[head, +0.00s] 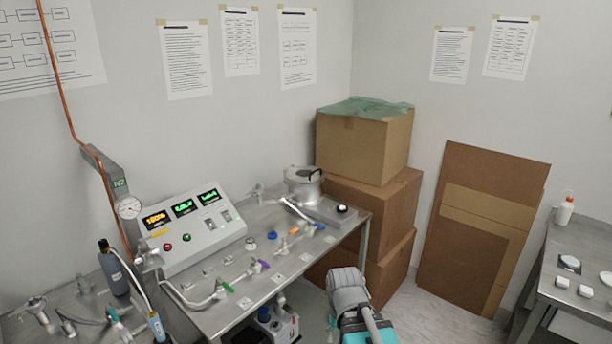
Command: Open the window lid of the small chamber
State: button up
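The small chamber (303,193) appears to be the short silver cylinder at the back right end of the metal bench. Its round lid (298,172) lies on top and looks closed, with a dark curved part, perhaps a handle or clamp, at its right side. The window in the lid is too small to make out. A grey and teal part of my arm shows at the bottom centre, in front of the bench and well apart from the chamber. My gripper cannot be seen in this view.
A control box (197,235) with lit displays stands on the metal bench (300,268). Pipework with coloured valve handles runs along the bench's front. Stacked cardboard boxes (371,205) stand close right of the chamber.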

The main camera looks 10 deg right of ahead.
aim_at(291, 175)
jog(key=z, duration=0.9)
jog(key=i, duration=1.15)
jog(key=u, duration=1.05)
